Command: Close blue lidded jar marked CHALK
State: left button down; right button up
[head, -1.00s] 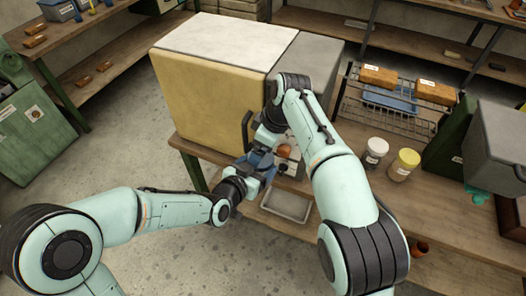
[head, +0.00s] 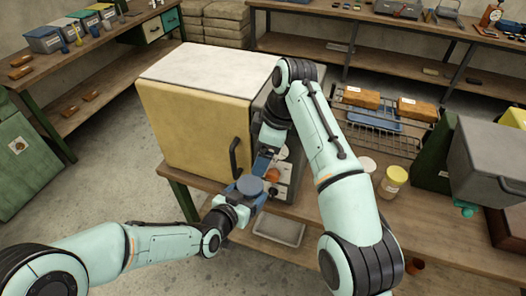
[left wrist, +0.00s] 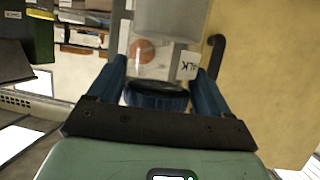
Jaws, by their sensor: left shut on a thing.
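The blue round lid (head: 250,185) shows from above between the fingers of my left gripper (head: 243,193), in front of the yellow cabinet. In the left wrist view the dark blue lid (left wrist: 155,95) is between the two blue fingers. Just beyond it is a pale jar body with a white label (left wrist: 185,65) ending in "LK". I cannot tell whether the lid is seated on the jar. My right gripper (head: 264,160) is close behind the lid; its fingers are mostly hidden by its own arm.
The yellow cabinet (head: 185,120) with a dark handle (head: 234,158) stands close behind the grippers. A shallow tray (head: 279,228) lies lower down.

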aim_at(249, 184)
dwell(0.3)
jog(key=x, duration=1.2)
jog(key=shift+d, duration=0.1)
jog(key=c, duration=0.8)
jog(key=shift+m+t, duration=0.5)
jog(key=shift+m, duration=1.2)
jog(key=o, duration=1.1)
jog(key=shift+s, duration=0.1)
